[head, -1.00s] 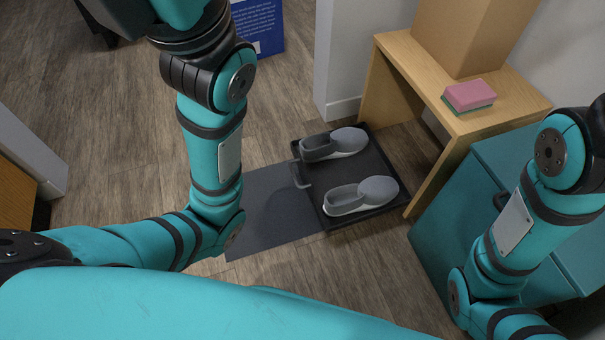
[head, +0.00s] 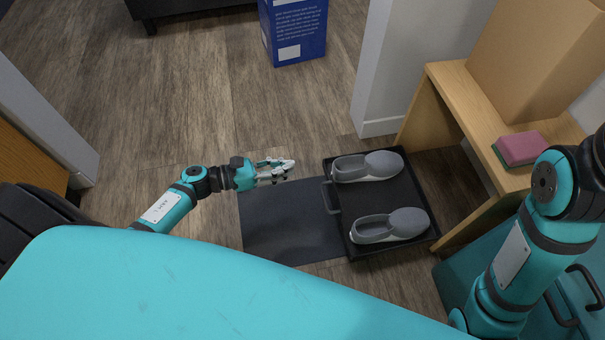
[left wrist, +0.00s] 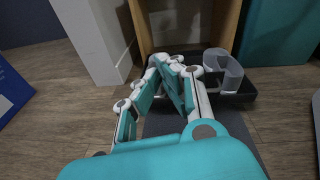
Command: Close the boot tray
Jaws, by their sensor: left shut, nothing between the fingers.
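The black boot tray (head: 385,205) lies on the floor, sticking out from under the wooden bench (head: 425,120). Its handle (head: 331,197) is on its left edge. Two grey shoes, a far one (head: 368,167) and a near one (head: 390,226), stand in it. My left gripper (head: 292,168) is shut and empty, just left of the tray's far left corner and apart from the handle. In the left wrist view its fingers (left wrist: 172,68) cover part of the tray (left wrist: 240,92), and a shoe (left wrist: 223,72) shows to their right. My right gripper is out of view.
A dark mat (head: 285,230) lies left of the tray. A cardboard box (head: 540,55) and a pink sponge (head: 521,148) are on the bench. A white wall end (head: 385,80) stands behind the tray. A blue box (head: 295,30) stands farther back. Floor at the left is clear.

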